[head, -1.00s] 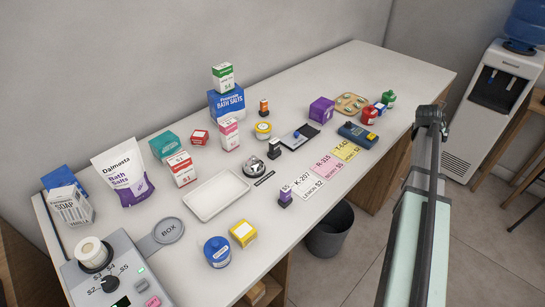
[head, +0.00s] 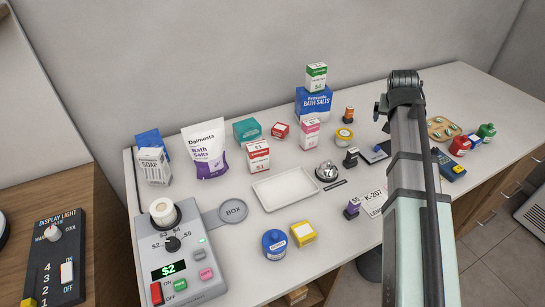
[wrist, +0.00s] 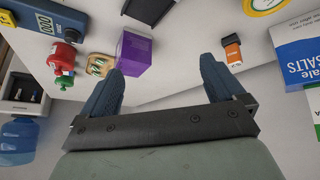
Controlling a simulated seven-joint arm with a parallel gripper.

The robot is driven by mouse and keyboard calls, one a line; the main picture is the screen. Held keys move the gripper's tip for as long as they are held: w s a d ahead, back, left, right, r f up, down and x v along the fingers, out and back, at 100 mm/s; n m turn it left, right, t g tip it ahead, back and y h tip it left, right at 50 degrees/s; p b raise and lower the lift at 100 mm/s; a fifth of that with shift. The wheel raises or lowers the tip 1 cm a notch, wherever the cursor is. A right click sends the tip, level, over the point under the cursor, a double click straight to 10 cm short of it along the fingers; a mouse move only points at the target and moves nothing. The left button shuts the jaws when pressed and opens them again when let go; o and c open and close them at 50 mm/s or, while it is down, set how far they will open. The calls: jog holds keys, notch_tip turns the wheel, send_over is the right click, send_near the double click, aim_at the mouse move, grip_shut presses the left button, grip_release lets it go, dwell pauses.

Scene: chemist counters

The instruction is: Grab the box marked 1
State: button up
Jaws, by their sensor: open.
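The red-and-white box marked $1 (head: 257,156) stands upright on the white counter, just behind the shallow white tray (head: 270,199). It does not show in the wrist view. My gripper (wrist: 162,68) is open in the wrist view, with two dark blue fingers spread apart and nothing between them. In the head view my arm rises at the right, well right of the $1 box, and its fingers are mostly hidden.
Near the box stand a teal box (head: 247,129), a small red box (head: 279,130), a pink-and-white box (head: 309,134) and a white Bath Salts bag (head: 205,150). A blue Bath Salts box (head: 313,104) carries a green box (head: 316,77). A purple box (wrist: 134,52) shows in the wrist view.

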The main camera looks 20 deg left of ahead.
jog(key=s+a+r+n+y, duration=0.1)
jog(key=s+a, duration=0.2)
jog(key=a, duration=0.3)
jog(key=s+a+r+n+g, duration=0.1)
jog(key=s+a+n, duration=0.15)
jog(key=a, duration=0.45)
jog(key=s+a+y, duration=0.1)
jog(key=s+a, duration=0.2)
jog(key=a, duration=0.3)
jog(key=n+g+y, duration=0.2)
jog(key=n, duration=0.3)
send_near(257, 146)
jog(key=x, duration=0.6)
jog(key=shift+w+a+f, duration=0.1)
jog(key=shift+w+a, duration=0.1)
jog(key=shift+w, duration=0.05)
jog(key=shift+d+x, duration=0.2)
jog(key=shift+x, duration=2.85)
jog(key=shift+s+f, duration=0.1)
jog(key=c, duration=1.1)
